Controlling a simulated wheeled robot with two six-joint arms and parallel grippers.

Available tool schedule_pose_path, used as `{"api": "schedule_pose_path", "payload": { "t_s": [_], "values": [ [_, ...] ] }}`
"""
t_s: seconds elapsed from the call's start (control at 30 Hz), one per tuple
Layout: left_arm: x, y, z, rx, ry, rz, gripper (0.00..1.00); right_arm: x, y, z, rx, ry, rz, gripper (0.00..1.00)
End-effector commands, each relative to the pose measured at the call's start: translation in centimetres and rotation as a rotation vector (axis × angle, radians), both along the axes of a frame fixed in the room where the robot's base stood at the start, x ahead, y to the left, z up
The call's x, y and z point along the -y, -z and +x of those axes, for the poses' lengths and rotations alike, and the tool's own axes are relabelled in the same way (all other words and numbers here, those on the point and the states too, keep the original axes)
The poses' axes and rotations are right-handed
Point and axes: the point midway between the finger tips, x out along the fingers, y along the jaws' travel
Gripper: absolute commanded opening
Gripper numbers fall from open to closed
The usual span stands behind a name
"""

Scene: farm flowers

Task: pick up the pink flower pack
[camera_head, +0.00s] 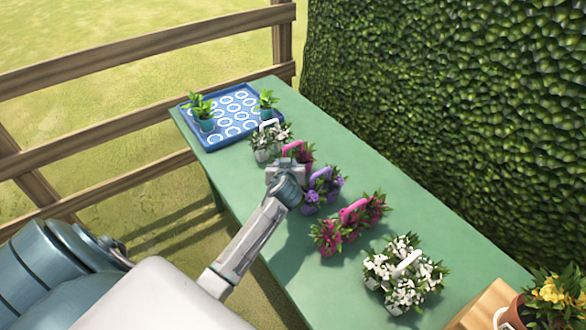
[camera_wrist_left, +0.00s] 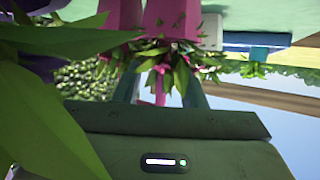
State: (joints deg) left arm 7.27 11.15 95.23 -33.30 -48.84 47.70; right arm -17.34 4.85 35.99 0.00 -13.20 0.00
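A pink flower pack with a pink handle (camera_head: 293,148) stands on the green table, partly hidden behind my left gripper (camera_head: 287,173). In the left wrist view, which is upside down, its pink pots (camera_wrist_left: 172,18) and leaves show just beyond my fingers. The two fingers (camera_wrist_left: 160,92) are apart, with pink and green parts of the pack between or just beyond them; I cannot tell if they touch. A second, deeper pink pack (camera_head: 350,220) stands nearer the front, to the right of the gripper. My right gripper is in neither view.
A purple flower pack (camera_head: 321,190) stands close beside my left gripper. White flower packs stand behind (camera_head: 268,142) and at the front (camera_head: 403,272). A blue tray (camera_head: 232,112) with two small plants is at the far end. A hedge (camera_head: 460,110) borders the table's right side.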

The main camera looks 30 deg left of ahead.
Motion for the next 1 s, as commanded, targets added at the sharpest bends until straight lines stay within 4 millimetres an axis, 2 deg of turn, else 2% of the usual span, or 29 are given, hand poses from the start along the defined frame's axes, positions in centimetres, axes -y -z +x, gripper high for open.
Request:
{"api": "schedule_pose_path", "payload": {
  "t_s": [0.27, 0.4, 0.77, 0.93, 1.0],
  "values": [
    [-1.9, 0.7, 2.1, -0.003, -0.001, 0.002, 0.37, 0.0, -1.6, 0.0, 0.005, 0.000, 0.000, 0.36],
    [-2.7, 1.5, 3.3, -0.001, -0.001, 0.001, 0.37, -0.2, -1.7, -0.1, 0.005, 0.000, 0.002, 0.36],
    [-3.0, 2.0, 3.8, -0.001, 0.000, -0.001, 0.37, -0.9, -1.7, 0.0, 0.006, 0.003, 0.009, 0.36],
    [-3.0, 2.0, 3.8, -0.001, 0.000, -0.001, 0.04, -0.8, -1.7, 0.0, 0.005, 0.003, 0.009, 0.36],
    [-3.0, 2.0, 3.8, -0.001, 0.000, -0.001, 0.00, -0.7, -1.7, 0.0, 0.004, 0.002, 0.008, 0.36]
  ]
}}
